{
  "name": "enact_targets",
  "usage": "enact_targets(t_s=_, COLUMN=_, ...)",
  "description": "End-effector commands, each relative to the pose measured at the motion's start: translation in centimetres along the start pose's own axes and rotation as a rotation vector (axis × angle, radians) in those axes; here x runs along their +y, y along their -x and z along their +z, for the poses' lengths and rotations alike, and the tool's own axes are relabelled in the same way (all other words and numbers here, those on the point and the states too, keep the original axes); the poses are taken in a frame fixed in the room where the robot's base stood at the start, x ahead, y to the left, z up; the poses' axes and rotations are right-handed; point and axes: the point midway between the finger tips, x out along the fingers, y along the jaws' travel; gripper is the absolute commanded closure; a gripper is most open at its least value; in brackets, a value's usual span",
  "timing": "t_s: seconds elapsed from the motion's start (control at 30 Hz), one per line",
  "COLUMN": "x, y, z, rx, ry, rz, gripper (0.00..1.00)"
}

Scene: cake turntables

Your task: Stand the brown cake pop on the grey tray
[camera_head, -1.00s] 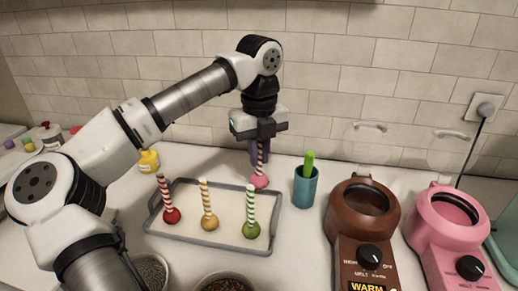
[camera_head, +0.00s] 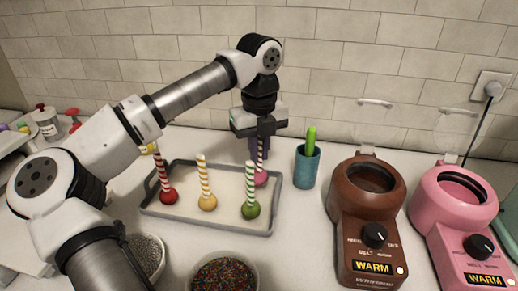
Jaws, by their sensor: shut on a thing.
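My gripper (camera_head: 260,146) is shut on the striped stick of a cake pop with a pink ball (camera_head: 261,178). The pop hangs ball down, near upright, at the back right corner of the grey tray (camera_head: 276,205). I cannot tell whether the ball touches the tray floor. Standing on the tray, sticks up, are a red cake pop (camera_head: 168,196), a yellow one (camera_head: 207,202) and a green one (camera_head: 250,210). I see no clearly brown ball; the held one looks pink.
A teal cup (camera_head: 306,169) with a green item stands right of the tray. Brown (camera_head: 370,225) and pink (camera_head: 456,205) warmers with open lids stand further right. A sprinkle bowl (camera_head: 224,275) and a pale bowl (camera_head: 148,255) are in front. A tiled wall is behind.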

Motion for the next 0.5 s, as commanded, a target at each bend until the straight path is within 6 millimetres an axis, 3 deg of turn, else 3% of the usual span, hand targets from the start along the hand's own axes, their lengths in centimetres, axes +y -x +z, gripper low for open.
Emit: enact_targets(t_s=0.5, x=0.0, y=-1.4, z=0.0, rx=0.0, ry=0.0, rz=0.0, gripper=1.0)
